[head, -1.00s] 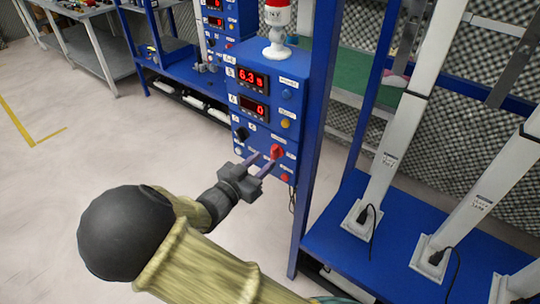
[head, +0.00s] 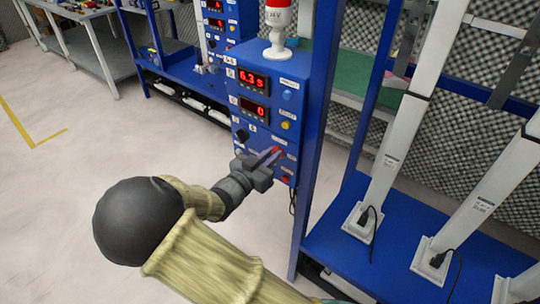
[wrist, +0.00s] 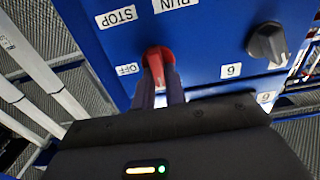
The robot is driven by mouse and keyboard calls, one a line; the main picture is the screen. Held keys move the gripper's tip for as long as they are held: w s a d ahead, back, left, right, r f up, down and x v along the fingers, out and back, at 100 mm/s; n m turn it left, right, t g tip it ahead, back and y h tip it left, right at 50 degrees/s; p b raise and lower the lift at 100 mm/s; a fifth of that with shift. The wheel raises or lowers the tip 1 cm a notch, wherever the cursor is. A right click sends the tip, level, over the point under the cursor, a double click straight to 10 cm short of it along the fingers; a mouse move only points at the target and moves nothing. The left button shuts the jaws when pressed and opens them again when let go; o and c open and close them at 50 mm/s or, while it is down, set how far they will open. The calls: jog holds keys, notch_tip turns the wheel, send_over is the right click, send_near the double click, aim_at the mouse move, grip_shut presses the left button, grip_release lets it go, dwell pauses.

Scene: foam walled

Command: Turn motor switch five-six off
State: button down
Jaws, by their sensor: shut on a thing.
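The blue control panel (head: 258,150) carries a red rotary switch (head: 278,150) low on its right side. In the wrist view the red switch (wrist: 156,60) has an "OFF" label beside it and "STOP" and "RUN" labels nearby. My gripper (head: 270,156) reaches the panel from the front left. In the wrist view its fingers (wrist: 161,92) are shut on the red switch's handle, which shows between and just beyond them. The fingers hide part of the handle, so its exact angle is hard to tell.
A black knob (head: 242,134) sits left of the red switch; in the wrist view it (wrist: 267,43) is on the right. Red displays (head: 252,80), a blue button (head: 287,95) and a yellow button (head: 285,125) are above. A blue post (head: 318,130) stands close on the right.

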jog(key=shift+m, duration=0.5)
jog(key=m+b, duration=0.5)
jog(key=f+m+b, duration=0.1)
jog(key=m+b, duration=0.5)
jog(key=d+m+b, duration=0.1)
jog(key=m+b, duration=0.4)
jog(key=shift+s+f+m+b, duration=0.15)
jog(key=shift+s+m+b, duration=0.15)
jog(key=shift+s+m, duration=0.1)
jog(key=shift+a, duration=0.1)
jog(key=c, duration=1.4)
grip_release()
jog(key=shift+c, duration=0.2)
